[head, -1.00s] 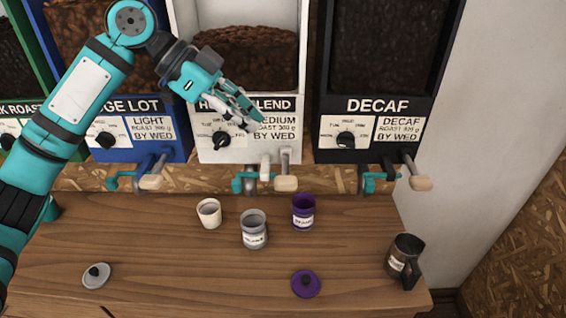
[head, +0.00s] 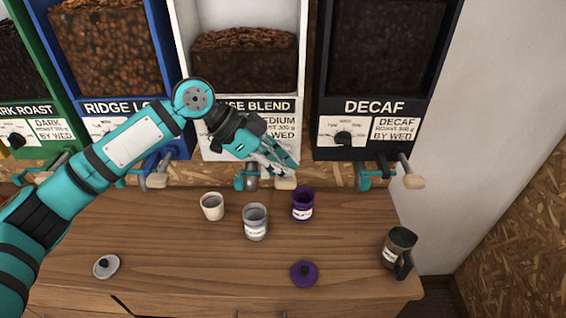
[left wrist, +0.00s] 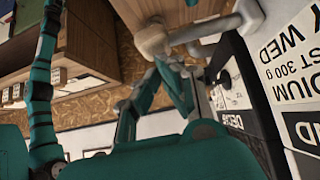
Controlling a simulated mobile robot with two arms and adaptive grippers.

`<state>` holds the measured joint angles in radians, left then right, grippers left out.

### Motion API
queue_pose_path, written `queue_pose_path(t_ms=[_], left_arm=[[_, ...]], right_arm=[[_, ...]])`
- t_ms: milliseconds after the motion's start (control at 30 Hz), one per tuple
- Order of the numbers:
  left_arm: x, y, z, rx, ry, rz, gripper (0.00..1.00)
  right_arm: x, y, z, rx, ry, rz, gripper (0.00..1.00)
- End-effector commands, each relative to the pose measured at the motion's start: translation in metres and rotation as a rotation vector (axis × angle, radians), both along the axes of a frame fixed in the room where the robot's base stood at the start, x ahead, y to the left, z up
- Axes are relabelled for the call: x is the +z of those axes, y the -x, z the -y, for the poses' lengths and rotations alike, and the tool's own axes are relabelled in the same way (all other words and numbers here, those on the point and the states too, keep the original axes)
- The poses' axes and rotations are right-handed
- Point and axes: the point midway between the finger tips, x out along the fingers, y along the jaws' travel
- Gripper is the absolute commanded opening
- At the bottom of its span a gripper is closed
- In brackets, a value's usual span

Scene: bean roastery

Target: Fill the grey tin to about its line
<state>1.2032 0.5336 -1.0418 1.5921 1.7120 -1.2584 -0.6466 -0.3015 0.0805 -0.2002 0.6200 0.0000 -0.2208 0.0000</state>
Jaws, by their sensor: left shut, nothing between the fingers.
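The grey tin (head: 255,222) stands open and upright on the wooden counter, with a white label on its front. How full it is, I cannot tell. My left gripper (head: 291,170) is shut and empty in front of the House Blend dispenser (head: 245,80), at its lever. The lever's wooden knob (head: 286,184) is just below the fingertips; it also shows in the left wrist view (left wrist: 152,40) close to the fingers. Whether they touch, I cannot tell. The gripper hides part of the dispenser's label and dial. A grey lid (head: 106,266) lies at the front left. My right gripper is out of view.
A cream cup (head: 212,206) stands left of the tin and a purple tin (head: 302,204) right of it. A purple lid (head: 304,273) lies in front. A dark metal jug (head: 397,247) stands at the right. The Decaf dispenser (head: 375,105) is beside House Blend.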

Motion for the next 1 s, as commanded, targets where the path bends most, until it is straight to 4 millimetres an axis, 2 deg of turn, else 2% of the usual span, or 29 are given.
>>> queue_pose_path(t_ms=[467,1000], left_arm=[[-0.009,0.004,0.0,-0.001,0.001,0.071,0.0],[-0.045,0.012,0.0,-0.002,0.0,0.426,0.0]], right_arm=[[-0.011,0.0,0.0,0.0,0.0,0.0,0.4],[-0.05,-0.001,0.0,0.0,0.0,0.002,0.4]])
